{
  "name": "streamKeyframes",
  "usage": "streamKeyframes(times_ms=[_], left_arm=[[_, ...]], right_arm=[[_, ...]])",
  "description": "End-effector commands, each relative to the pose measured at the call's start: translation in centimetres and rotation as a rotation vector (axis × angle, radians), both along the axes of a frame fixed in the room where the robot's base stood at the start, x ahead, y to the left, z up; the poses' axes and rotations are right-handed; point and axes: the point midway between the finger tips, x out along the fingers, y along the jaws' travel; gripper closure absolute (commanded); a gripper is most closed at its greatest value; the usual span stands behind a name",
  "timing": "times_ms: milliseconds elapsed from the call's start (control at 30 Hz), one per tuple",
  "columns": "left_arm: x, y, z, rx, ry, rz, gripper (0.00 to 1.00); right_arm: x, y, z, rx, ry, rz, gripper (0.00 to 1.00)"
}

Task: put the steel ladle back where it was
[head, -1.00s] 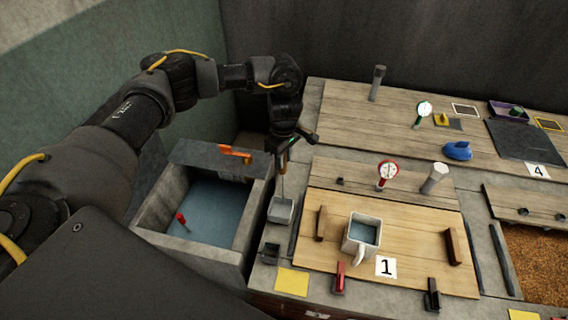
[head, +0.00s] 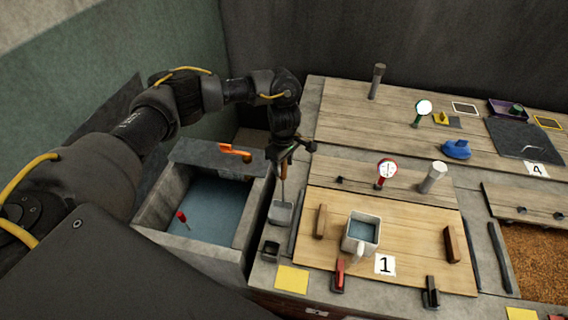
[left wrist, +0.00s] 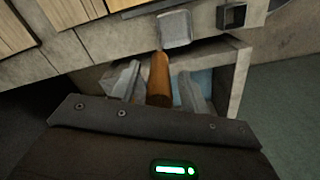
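The steel ladle has a square steel cup (head: 281,213) low over the grey counter strip between the water basin and board 1. Its thin shaft rises to a wooden handle. My left gripper (head: 289,157) is above the cup at the handle's top. In the left wrist view the brown ladle handle (left wrist: 159,80) stands between the fingers of my left gripper (left wrist: 157,85), with gaps on both sides, so the gripper looks open around it. The cup (left wrist: 175,29) shows beyond it. I cannot tell whether the cup rests on the counter. My right gripper is out of view.
The basin (head: 258,222) of water is just left of the ladle, with an orange-handled part (head: 234,151) on its back ledge. A small dark square holder (head: 270,249) is in front of the cup. A mug (head: 361,234) stands on the board to the right.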

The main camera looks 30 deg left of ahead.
Motion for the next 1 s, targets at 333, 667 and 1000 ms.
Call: streamKeyframes(times_ms=[333,667,1000], left_arm=[[0.2,0.0,1.5,0.001,-0.006,-0.003,0.55],[0.1,0.1,7.9,0.003,-0.006,-0.002,0.55],[0.1,0.0,12.0,0.002,-0.001,0.0,0.55]], right_arm=[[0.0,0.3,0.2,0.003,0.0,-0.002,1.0],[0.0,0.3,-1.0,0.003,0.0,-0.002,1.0],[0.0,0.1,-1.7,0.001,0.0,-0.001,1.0]])
